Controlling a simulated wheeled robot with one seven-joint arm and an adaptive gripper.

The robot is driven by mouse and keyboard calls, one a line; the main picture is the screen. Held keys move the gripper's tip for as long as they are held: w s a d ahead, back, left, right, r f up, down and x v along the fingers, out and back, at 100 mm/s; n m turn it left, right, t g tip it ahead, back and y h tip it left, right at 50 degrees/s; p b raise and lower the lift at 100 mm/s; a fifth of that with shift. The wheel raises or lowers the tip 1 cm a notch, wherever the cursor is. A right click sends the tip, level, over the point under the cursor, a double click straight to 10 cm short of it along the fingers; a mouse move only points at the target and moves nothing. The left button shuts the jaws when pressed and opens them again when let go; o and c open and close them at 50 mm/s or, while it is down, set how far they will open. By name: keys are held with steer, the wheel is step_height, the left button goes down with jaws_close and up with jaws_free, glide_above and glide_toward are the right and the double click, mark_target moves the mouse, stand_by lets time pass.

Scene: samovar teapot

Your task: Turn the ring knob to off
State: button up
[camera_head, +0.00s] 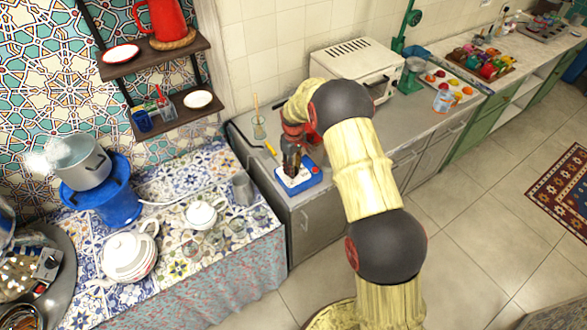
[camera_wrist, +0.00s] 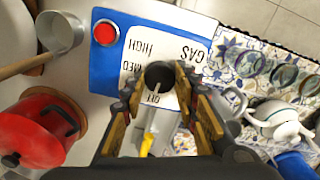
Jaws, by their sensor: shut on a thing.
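A blue control box with a white face (camera_head: 290,182) lies on the grey counter in the head view. In the wrist view the box (camera_wrist: 101,68) shows a red button (camera_wrist: 105,33) and the labels HIGH, MED, GAS and one partly covered label that looks like OFF. The dark round knob (camera_wrist: 159,75) is on this face. My gripper (camera_wrist: 161,84) points down at the box, with its fingers on both sides of the knob and shut on it. In the head view my gripper (camera_head: 291,160) hides the knob. I cannot tell where the knob points.
A red pot (camera_wrist: 35,135) and a grey saucepan (camera_wrist: 60,32) with a wooden handle stand beside the box. A yellow-handled tool (camera_head: 270,150) lies close by. White teapots (camera_head: 129,257) and glasses stand on the tiled table at left.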

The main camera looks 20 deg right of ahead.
steer(key=shift+n, duration=0.5)
steer(key=o, duration=1.2)
steer(key=shift+c, duration=0.2)
steer(key=shift+r, duration=0.1)
step_height(320, 180, up, 12)
stand_by(0.4)
